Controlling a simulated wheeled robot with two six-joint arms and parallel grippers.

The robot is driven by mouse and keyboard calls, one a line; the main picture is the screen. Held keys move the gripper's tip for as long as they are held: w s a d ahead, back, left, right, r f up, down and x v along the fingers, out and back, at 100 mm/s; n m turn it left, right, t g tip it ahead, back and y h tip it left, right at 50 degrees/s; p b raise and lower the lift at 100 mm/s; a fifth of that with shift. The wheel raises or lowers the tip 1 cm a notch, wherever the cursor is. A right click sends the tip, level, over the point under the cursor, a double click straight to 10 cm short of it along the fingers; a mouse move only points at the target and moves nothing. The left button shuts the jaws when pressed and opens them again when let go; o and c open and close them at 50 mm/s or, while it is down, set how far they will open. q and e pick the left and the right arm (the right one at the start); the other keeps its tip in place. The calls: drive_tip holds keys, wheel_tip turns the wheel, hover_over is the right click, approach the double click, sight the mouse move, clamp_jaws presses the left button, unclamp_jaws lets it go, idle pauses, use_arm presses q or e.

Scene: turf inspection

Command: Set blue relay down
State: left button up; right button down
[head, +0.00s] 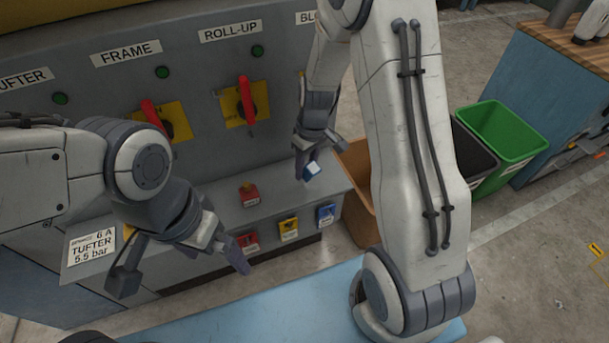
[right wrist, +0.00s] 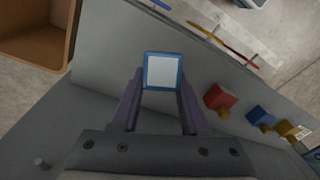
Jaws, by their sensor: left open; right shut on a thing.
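The blue relay (head: 312,169), a small blue block with a white face, is held between the fingers of my right gripper (head: 308,163). It shows in the right wrist view (right wrist: 163,71) at the fingertips, over the bare right end of the grey ledge (head: 222,218). I cannot tell whether it touches the ledge. My left gripper (head: 181,271) is open and empty, in front of the ledge's left part. A red block (head: 249,193) stands on the ledge; in the right wrist view it (right wrist: 220,97) is beside a blue block (right wrist: 259,116) and a yellow block (right wrist: 286,129).
Red (head: 247,242), yellow (head: 289,228) and blue (head: 326,214) labelled plates line the ledge's front. The panel behind has red switches (head: 247,99). A brown bin (head: 357,212) stands at the ledge's right end, then black and green bins (head: 512,135).

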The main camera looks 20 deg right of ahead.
sight(305, 177)
drive_tip(key=shift+w+a+f, duration=0.1)
drive_tip(key=shift+a+f, duration=0.05)
drive_tip(key=shift+f, duration=1.95)
drive_tip(key=shift+f+b, duration=0.25)
drive_tip(key=shift+b, duration=0.15)
drive_tip(key=shift+c, duration=2.1)
unclamp_jaws()
drive_tip(key=shift+r, duration=0.1)
